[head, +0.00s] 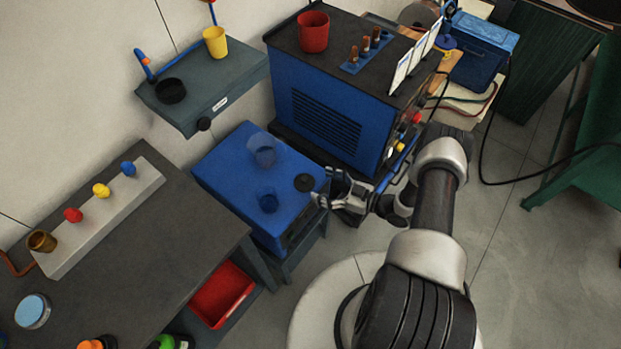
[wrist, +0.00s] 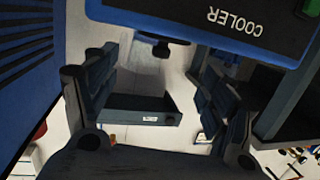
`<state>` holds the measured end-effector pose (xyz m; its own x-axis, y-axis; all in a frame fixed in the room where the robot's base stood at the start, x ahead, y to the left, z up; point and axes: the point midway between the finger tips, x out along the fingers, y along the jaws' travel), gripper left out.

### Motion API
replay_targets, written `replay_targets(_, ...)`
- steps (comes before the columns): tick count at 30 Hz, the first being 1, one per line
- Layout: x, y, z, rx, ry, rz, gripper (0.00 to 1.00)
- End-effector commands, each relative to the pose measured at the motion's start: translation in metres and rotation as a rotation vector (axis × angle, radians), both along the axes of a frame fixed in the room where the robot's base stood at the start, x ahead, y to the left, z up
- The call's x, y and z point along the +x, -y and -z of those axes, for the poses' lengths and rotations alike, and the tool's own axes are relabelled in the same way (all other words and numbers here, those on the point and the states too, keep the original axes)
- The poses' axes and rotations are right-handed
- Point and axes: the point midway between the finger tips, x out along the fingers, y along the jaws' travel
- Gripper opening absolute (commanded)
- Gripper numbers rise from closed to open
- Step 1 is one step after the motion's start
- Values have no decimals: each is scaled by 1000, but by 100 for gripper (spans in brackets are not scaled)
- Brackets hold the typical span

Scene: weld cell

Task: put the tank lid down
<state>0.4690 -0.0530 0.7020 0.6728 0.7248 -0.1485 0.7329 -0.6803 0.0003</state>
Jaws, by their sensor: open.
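The tank lid looks to be the small black round cap (head: 304,183) on top of the blue cooler (head: 225,168), near its right end. In the wrist view the lid (wrist: 165,42) shows as a dark disc with a knob, against the edge of the cooler (wrist: 210,38), seen upside down. My gripper (head: 328,190) is just right of the lid, jaws open and empty. In the wrist view my gripper (wrist: 155,68) has its fingers spread, with the lid beyond the tips and apart from them. Whether the lid covers an opening cannot be told.
The blue welder (head: 330,110) stands behind, carrying a red cup (head: 313,32). A grey shelf (head: 205,75) holds a yellow cup and black ring. A dark bench (head: 150,245) stands left. Floor is open to the right.

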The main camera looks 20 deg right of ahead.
Motion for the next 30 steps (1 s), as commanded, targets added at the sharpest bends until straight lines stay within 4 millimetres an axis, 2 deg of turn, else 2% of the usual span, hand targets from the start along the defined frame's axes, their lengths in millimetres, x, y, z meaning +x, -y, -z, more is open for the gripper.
replay_targets(3,-15,18,-4,0,0,5,76)
replay_targets(9,-30,33,-7,-1,1,1,76)
replay_targets(30,-32,35,-7,0,0,0,76)
